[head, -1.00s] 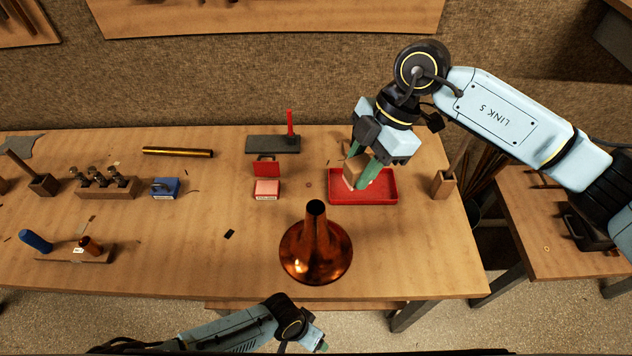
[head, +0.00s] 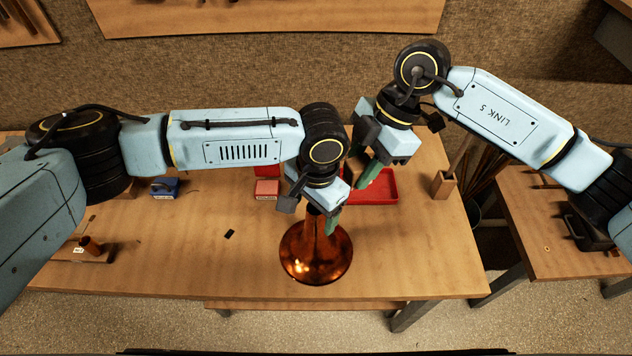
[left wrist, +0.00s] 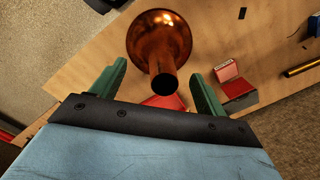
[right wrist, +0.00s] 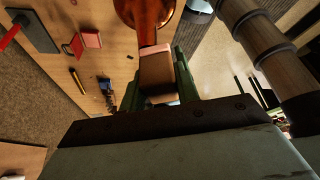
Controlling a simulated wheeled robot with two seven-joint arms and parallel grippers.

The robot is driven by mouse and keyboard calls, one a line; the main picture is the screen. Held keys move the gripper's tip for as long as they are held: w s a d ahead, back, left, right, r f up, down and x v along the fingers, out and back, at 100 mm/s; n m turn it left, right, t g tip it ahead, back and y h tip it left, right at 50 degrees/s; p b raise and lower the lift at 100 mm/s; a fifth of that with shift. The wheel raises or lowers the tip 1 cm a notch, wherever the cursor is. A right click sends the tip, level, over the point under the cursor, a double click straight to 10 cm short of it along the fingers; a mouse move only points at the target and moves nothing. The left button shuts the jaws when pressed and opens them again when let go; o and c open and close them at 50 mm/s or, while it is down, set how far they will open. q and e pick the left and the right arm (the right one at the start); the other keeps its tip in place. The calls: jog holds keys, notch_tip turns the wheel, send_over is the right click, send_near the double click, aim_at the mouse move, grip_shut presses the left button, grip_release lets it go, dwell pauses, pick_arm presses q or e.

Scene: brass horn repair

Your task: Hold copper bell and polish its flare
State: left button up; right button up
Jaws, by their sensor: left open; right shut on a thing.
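The copper bell (head: 316,262) stands flare down near the table's front edge, its narrow end up. My left gripper (head: 318,208) is open over the narrow end; in the left wrist view the bell (left wrist: 160,38) shows between and beyond its green fingers (left wrist: 158,86). I cannot tell whether they touch it. My right gripper (head: 366,172) is shut on a tan block with a pinkish lower edge (right wrist: 156,72), held at the red tray (head: 388,188), up and right of the bell. In the head view the grippers hide most of the block.
A wooden holder (head: 444,184) stands right of the tray. The table front beside the bell is mostly clear.

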aim_at(316, 218)
pick_arm(q)
jog(key=shift+h, duration=0.4)
jog(key=r, duration=0.1)
jog(key=w+r, duration=0.2)
jog(key=r, duration=0.1)
jog(key=shift+w+d, duration=0.2)
jog(key=shift+d, duration=0.1)
notch_tip(316, 218, down, 12)
jog(key=shift+r, duration=0.1)
jog(key=c, duration=1.3)
jog(key=shift+w, duration=0.1)
